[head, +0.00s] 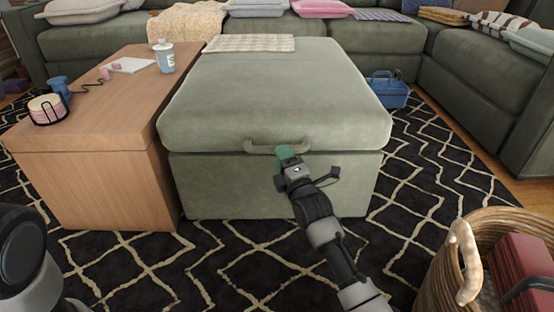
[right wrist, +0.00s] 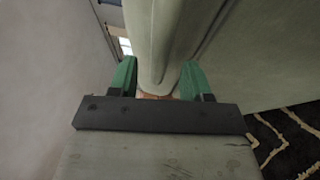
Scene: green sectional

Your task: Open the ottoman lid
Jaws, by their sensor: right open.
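The ottoman (head: 280,185) is green and boxy, with a thick padded lid (head: 265,90) that lies shut on its base. A curved green handle (head: 262,148) sits on the lid's front edge. My right gripper (head: 288,155) is at the right part of this handle, its green fingertips partly hidden by the wrist. In the right wrist view the right gripper (right wrist: 158,80) is open, with a pale green padded form (right wrist: 155,45) between its fingers. I cannot tell whether the fingers touch it. My left gripper is not in view.
A folded checked cloth (head: 250,43) lies on the back of the lid. A wooden table (head: 95,120) with a cup (head: 165,57) stands against the left side. A wicker basket (head: 445,270) stands front right. A blue caddy (head: 388,90) is behind right.

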